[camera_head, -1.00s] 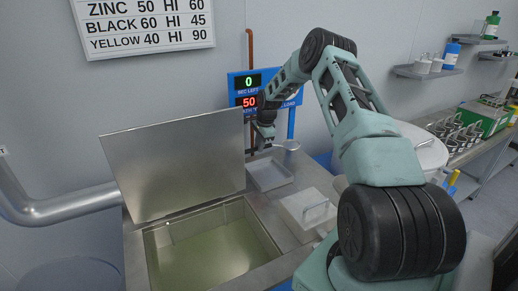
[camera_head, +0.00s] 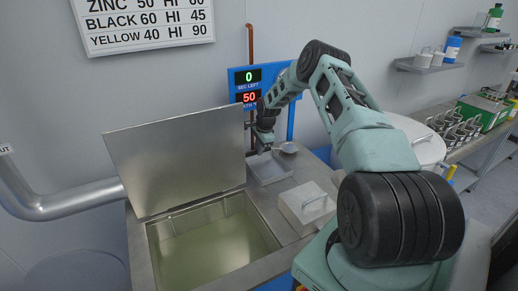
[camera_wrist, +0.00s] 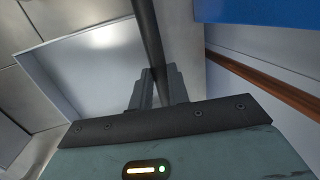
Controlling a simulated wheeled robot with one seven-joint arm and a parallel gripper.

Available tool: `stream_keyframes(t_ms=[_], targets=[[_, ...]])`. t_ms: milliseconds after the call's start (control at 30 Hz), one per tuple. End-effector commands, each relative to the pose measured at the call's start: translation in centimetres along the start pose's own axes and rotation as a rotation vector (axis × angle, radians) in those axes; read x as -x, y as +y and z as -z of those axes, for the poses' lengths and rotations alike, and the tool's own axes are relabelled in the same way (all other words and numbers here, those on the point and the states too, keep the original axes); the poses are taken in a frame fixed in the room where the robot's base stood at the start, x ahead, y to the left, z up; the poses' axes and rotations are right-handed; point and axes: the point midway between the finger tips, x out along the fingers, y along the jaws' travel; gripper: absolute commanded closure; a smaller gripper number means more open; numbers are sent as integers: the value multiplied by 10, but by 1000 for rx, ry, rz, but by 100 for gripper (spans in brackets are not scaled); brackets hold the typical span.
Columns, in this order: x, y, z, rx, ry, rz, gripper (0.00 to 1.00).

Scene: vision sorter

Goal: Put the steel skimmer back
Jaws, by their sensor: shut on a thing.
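My gripper (camera_head: 264,147) is shut on the dark handle of the steel skimmer. In the head view the skimmer's pale round bowl (camera_head: 288,148) sticks out to the right of the gripper, by the far right corner of a shallow grey tray (camera_head: 268,180). In the wrist view the dark handle (camera_wrist: 147,35) runs up between the two fingers (camera_wrist: 157,88), with the pale tray (camera_wrist: 95,65) behind it. I cannot tell whether the skimmer touches the tray.
An open tank (camera_head: 215,250) of greenish liquid stands front left, its steel lid (camera_head: 175,160) raised. A blue display panel (camera_head: 240,78) reading 0 and 50 is behind the gripper. A white drum (camera_head: 425,145) stands right.

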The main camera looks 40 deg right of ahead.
Motion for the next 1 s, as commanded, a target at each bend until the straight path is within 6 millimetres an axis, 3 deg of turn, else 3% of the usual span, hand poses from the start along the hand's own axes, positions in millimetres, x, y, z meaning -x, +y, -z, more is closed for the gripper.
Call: stream_keyframes(t_ms=[167,200,267,667,833,1000], targets=[[-5,1,1,1,1,1,100],[-4,1,0,0,0,0,74],[-4,1,0,0,0,0,61],[3,-1,0,1,0,0,61],[20,-2,0,2,2,2,61],[54,-2,0,2,3,3,61]])
